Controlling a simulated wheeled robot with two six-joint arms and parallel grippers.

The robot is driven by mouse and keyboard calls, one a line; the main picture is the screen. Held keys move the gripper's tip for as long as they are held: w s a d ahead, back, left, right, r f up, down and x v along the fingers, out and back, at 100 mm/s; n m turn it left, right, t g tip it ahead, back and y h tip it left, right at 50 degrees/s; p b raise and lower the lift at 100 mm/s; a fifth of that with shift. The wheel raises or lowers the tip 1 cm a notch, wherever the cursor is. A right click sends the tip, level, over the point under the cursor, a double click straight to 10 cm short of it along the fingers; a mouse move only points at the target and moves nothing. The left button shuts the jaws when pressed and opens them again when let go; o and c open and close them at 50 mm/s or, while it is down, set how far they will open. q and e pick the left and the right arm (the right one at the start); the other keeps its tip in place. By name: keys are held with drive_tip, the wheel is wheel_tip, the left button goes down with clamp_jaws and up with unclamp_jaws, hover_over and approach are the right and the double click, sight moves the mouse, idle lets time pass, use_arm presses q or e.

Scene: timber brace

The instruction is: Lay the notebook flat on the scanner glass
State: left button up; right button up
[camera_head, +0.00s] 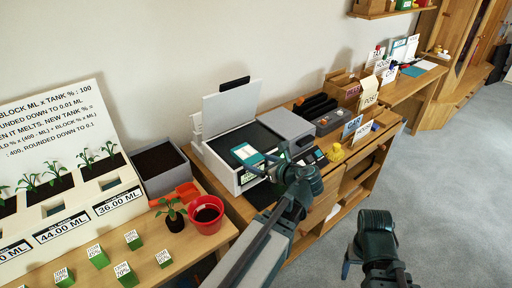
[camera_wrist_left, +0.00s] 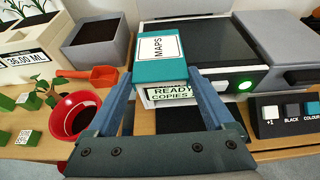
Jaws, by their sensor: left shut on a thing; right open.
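The notebook (camera_head: 247,154) is teal with a white cover label; in the left wrist view it (camera_wrist_left: 150,72) reads "MAPS". My left gripper (camera_head: 271,162) is shut on it, with a finger at each side in the wrist view (camera_wrist_left: 160,82). The notebook is at the scanner's front edge, partly over the glass in the picture; I cannot tell whether it touches. The scanner (camera_head: 226,178) has its lid (camera_head: 232,103) raised, and its dark glass (camera_head: 262,133) looks bare behind the notebook. My right gripper (camera_head: 352,254) is open and empty, low above the floor.
A red pot (camera_head: 206,212), orange trowel (camera_head: 176,195) and soil bin (camera_head: 160,168) stand left. A grey unit (camera_head: 288,125) and black-topped bins (camera_head: 318,112) stand right.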

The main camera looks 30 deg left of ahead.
use_arm(q)
drive_tip(key=b, duration=0.1)
hover_over(260, 149)
drive_tip(key=s+d, duration=0.2)
drive_tip(key=s, duration=0.1)
drive_tip(key=shift+s+a+f, duration=0.1)
drive_tip(key=shift+s+f, duration=0.1)
drive_tip(key=shift+f, duration=0.35)
drive_tip(key=f+b, duration=0.4)
drive_tip(key=shift+w+a, duration=0.2)
drive_tip(key=shift+w, duration=0.2)
drive_tip(key=shift+r, duration=0.2)
drive_tip(key=shift+f, duration=0.15)
drive_tip(key=o, duration=1.1)
drive_tip(key=shift+o, duration=0.2)
